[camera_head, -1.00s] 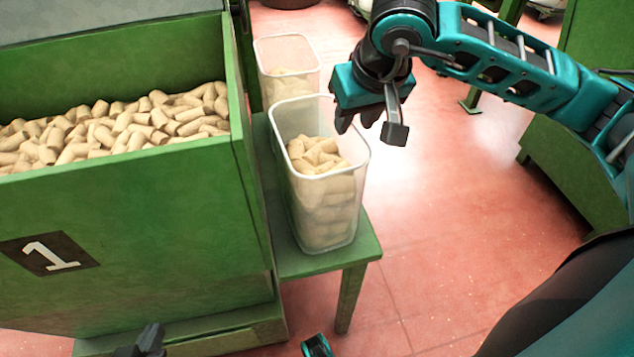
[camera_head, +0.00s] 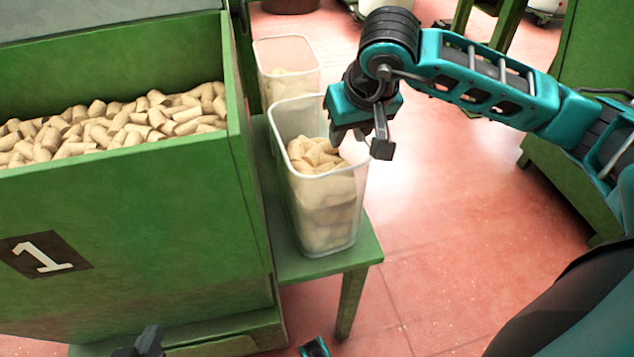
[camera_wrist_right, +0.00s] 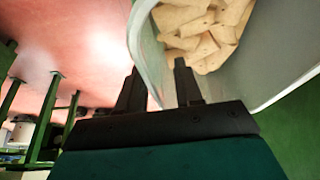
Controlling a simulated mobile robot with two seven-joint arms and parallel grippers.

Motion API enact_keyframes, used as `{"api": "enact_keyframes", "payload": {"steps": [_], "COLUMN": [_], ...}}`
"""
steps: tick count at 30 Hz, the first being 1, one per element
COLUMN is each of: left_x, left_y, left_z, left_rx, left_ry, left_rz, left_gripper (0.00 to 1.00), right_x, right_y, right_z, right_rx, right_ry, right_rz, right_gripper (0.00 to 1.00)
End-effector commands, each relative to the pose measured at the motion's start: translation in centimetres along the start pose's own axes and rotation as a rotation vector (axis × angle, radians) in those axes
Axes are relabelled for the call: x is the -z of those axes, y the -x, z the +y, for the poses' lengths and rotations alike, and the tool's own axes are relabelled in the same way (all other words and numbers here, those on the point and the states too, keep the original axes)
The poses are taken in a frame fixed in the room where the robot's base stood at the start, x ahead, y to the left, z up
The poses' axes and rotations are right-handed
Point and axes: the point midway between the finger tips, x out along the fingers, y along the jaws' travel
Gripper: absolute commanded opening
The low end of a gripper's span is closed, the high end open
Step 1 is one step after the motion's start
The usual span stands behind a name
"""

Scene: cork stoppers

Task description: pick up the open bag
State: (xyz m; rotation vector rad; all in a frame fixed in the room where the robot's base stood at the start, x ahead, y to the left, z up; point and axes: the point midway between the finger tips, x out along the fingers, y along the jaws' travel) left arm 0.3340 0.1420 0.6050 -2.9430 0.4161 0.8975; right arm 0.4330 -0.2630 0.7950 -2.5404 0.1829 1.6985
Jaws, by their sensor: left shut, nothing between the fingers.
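No bag is clearly visible. A clear open-topped container (camera_head: 318,225) holding tan corks stands on a green stand beside the big green bin. My right gripper (camera_head: 360,148) is at the container's right rim, fingers down and apart. In the right wrist view, the container's wall (camera_wrist_right: 152,62) passes between the two fingers of my right gripper (camera_wrist_right: 158,85), one inside and one outside, with corks (camera_wrist_right: 200,35) beyond. My left gripper (camera_head: 143,343) shows only partly at the bottom edge, low in front of the bin, shut and empty.
A second clear container (camera_head: 287,62) with corks stands behind the first. The large green bin (camera_head: 130,235) marked 1, full of corks, is on the left. The green stand (camera_head: 358,252) has a narrow bare edge. Open reddish floor (camera_head: 460,215) lies to the right.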

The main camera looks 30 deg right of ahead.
Motion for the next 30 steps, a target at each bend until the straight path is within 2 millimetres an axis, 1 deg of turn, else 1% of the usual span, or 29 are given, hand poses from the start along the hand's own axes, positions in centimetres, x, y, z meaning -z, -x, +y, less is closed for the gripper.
{"api": "enact_keyframes", "payload": {"steps": [6, 16, 27, 30], "left_x": [-0.39, -0.43, -0.45, -0.46], "left_y": [-0.23, -0.24, -0.24, -0.23], "left_z": [-0.05, -0.08, -0.10, -0.10], "left_rx": [0.001, 0.001, 0.001, 0.002], "left_ry": [-0.001, -0.001, -0.001, -0.001], "left_rz": [-0.001, -0.001, -0.001, -0.001], "left_gripper": [0.00, 0.00, 0.00, 0.00], "right_x": [-0.10, -0.08, -0.08, -0.09], "right_y": [-0.24, -0.22, -0.22, -0.22], "right_z": [0.01, 0.01, 0.01, 0.01], "right_rx": [0.000, 0.000, 0.000, 0.000], "right_ry": [0.000, 0.000, 0.000, 0.000], "right_rz": [0.001, 0.001, 0.001, 0.001], "right_gripper": [0.35, 0.35, 0.00, 0.00]}}
